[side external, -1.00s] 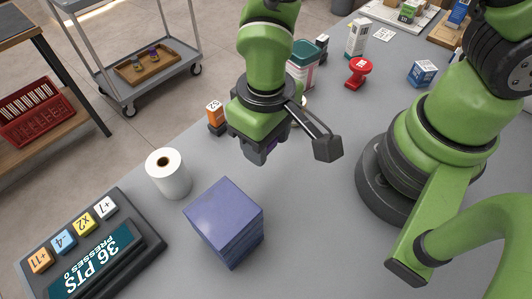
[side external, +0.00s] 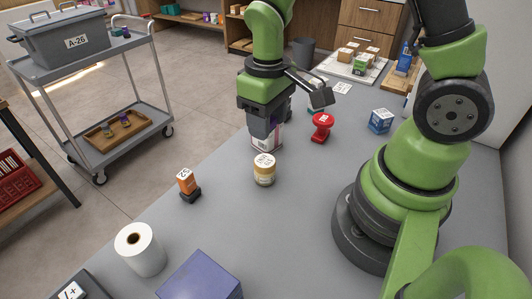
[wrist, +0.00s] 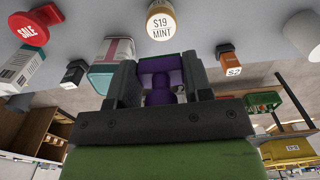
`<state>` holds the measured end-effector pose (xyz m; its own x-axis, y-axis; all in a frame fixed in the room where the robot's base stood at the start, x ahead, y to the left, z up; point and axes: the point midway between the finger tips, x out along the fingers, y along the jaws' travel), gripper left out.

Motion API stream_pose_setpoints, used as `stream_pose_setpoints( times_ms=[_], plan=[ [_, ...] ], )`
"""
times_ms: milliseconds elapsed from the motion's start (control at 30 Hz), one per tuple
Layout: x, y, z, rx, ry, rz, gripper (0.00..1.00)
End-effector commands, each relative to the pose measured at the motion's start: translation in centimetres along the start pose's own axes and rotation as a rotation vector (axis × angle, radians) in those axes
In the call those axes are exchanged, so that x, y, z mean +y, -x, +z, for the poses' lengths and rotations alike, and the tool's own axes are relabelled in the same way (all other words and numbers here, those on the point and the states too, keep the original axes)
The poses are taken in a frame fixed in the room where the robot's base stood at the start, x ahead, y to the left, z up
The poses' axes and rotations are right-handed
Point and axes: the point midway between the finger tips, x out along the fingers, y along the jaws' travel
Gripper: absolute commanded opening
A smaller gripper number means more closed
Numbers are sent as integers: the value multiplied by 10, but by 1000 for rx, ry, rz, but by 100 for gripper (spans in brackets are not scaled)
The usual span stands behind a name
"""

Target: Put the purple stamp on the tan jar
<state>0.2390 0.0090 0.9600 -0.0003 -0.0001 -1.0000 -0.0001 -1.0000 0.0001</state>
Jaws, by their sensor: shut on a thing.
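The purple stamp (wrist: 160,85) shows between my gripper's two dark fingers in the wrist view. My gripper (wrist: 160,78) is shut on it. In the side view my gripper (side external: 265,130) hangs beyond the tan jar, in front of a white-and-teal container, and mostly hides the stamp. The tan jar (side external: 264,170) stands upright on the grey counter, apart from my gripper. Its round, pale top with printed text also shows in the wrist view (wrist: 161,24). Nothing is on it.
An orange stamp (side external: 187,184) stands left of the jar, a red stamp (side external: 321,127) to its right. The white-and-teal container (side external: 267,142) is behind the jar. A paper roll (side external: 139,249) and purple-blue block (side external: 200,277) are at the front.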

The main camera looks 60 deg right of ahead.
Motion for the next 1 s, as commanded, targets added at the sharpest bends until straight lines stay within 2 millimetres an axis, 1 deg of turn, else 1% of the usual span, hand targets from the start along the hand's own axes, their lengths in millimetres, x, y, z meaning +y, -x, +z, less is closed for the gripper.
stream_pose_setpoints(
  times_ms=[33,100,267,500,600,967,1000],
  plan=[
    [0,-11,1,-8,1,1,23],
    [0,-21,1,-7,0,0,23],
    [0,-34,0,-3,1,1,23],
    [0,-66,0,-4,0,1,23],
    [0,-72,0,-1,-1,1,23],
    [0,-74,0,0,0,1,23],
    [0,-75,0,1,0,1,50]
  ],
)
